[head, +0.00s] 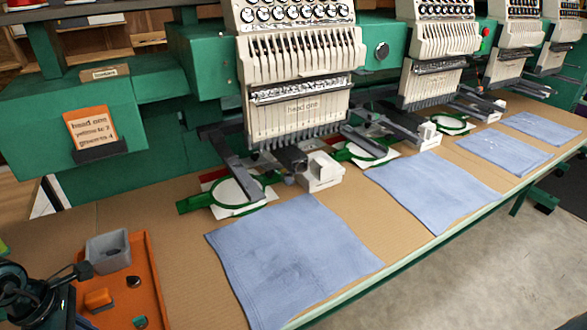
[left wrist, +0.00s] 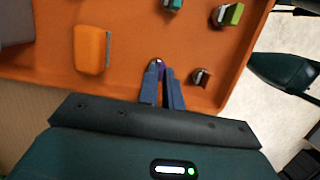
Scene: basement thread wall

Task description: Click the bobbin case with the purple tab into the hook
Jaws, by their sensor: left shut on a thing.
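My left gripper (left wrist: 160,86) is shut on the bobbin case with the purple tab (left wrist: 158,64) in the left wrist view. Only a small shiny part and a bit of purple show between its fingertips, over the near edge of the orange tray (left wrist: 130,73). In the head view my left arm is at the lower left and the held case cannot be made out. My right gripper is not in view.
The tray also holds a grey bin (head: 108,252), an orange block (left wrist: 92,48), and cases with teal (left wrist: 172,4), green (left wrist: 228,15) and brownish (left wrist: 201,77) colouring. Blue cloths (head: 290,258) lie along the table. Green hoops (head: 238,190) sit under the machine heads.

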